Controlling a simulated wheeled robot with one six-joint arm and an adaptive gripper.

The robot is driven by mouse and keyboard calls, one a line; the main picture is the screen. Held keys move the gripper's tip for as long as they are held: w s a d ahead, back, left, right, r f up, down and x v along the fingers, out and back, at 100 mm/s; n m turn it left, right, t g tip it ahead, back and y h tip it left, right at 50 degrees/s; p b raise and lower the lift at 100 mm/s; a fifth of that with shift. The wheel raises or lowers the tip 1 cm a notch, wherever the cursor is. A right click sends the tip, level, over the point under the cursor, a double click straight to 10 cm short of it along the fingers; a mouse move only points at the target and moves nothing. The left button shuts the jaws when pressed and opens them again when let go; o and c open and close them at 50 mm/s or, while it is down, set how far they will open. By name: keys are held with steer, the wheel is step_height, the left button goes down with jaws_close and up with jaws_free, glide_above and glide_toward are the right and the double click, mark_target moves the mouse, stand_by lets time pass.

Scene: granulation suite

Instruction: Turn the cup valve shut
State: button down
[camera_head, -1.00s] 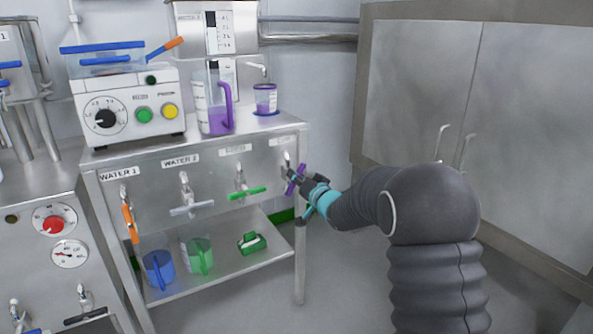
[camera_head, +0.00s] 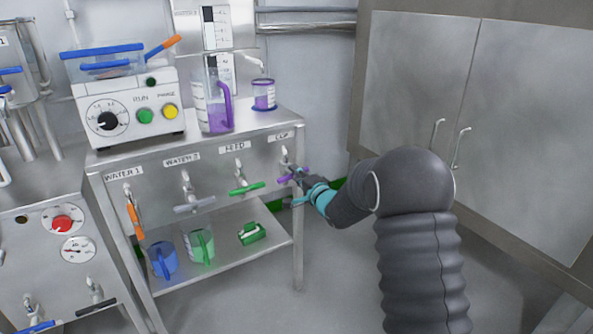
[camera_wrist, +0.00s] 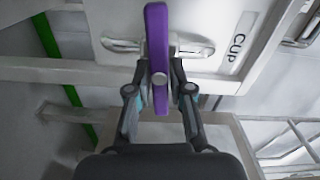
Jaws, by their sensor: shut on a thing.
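The cup valve's purple handle (camera_head: 292,174) lies about level, across its tap, under the CUP label (camera_head: 281,136) at the right end of the bench front. My gripper (camera_head: 303,180) is shut on this handle from the front right. In the wrist view the purple handle (camera_wrist: 157,50) stands between the two fingers of my gripper (camera_wrist: 160,86), crosswise to the metal tap (camera_wrist: 190,50) behind it. The fingers and the handle hide part of the tap. The cup (camera_head: 264,96), with purple markings, stands on the bench top under a small spout.
To the left are the WATER 1 valve with a hanging orange handle (camera_head: 134,219), WATER 2 with a level grey handle (camera_head: 194,204) and FEED with a level green handle (camera_head: 246,188). A blue jug (camera_head: 163,260) stands on the lower shelf. Floor is free at right.

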steer(key=shift+m, duration=0.7)
steer(key=shift+f+p, duration=0.1)
steer(key=shift+p, duration=0.2)
steer(key=c, duration=1)
jaws_free()
steer(key=shift+c, duration=0.2)
steer(key=v, duration=1.2)
